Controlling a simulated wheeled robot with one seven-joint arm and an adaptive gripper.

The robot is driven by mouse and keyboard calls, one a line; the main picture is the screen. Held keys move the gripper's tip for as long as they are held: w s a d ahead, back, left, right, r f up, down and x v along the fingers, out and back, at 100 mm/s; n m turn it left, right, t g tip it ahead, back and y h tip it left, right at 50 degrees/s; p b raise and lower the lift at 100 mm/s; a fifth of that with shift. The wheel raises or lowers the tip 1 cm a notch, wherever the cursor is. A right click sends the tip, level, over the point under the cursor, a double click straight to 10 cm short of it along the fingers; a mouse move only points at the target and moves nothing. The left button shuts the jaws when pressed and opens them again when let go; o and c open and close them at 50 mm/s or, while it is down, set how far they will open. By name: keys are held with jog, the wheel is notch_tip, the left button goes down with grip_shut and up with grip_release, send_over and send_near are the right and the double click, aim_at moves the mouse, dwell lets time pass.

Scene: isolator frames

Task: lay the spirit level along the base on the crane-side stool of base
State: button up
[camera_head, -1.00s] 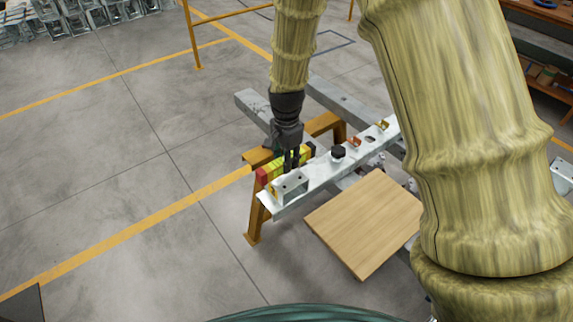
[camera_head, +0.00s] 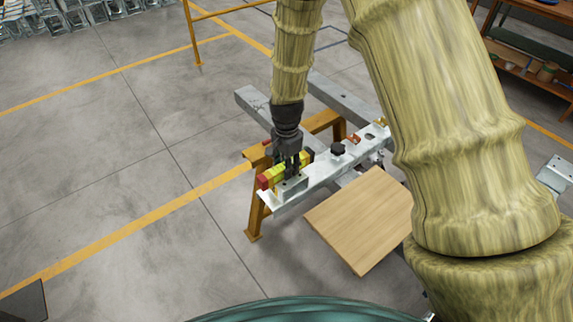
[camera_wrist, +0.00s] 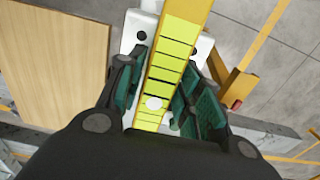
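The spirit level (camera_head: 272,178) is a yellow bar with a red end and a dark far end. It lies lengthwise along the pale grey base (camera_head: 322,170), over the near end. My gripper (camera_head: 290,172) points down with its fingers around the level. The stool (camera_head: 294,188), a small pale block on the base, is partly hidden by level and fingers. In the wrist view a white plate with dark holes (camera_wrist: 140,20) shows beneath the level. I cannot tell whether they touch.
An orange trestle (camera_head: 255,215) supports the base. A black knob (camera_head: 338,149) and small fittings stand farther along it. A wooden board (camera_head: 360,220) lies to the right. Grey beams (camera_head: 340,98) lie behind. The floor at left is clear.

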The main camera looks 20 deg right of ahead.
jog(key=shift+o, duration=0.6)
jog(key=shift+r, duration=0.1)
notch_tip(320, 180, up, 12)
jog(key=b, duration=0.3)
jog(key=shift+r, duration=0.1)
dwell(0.5)
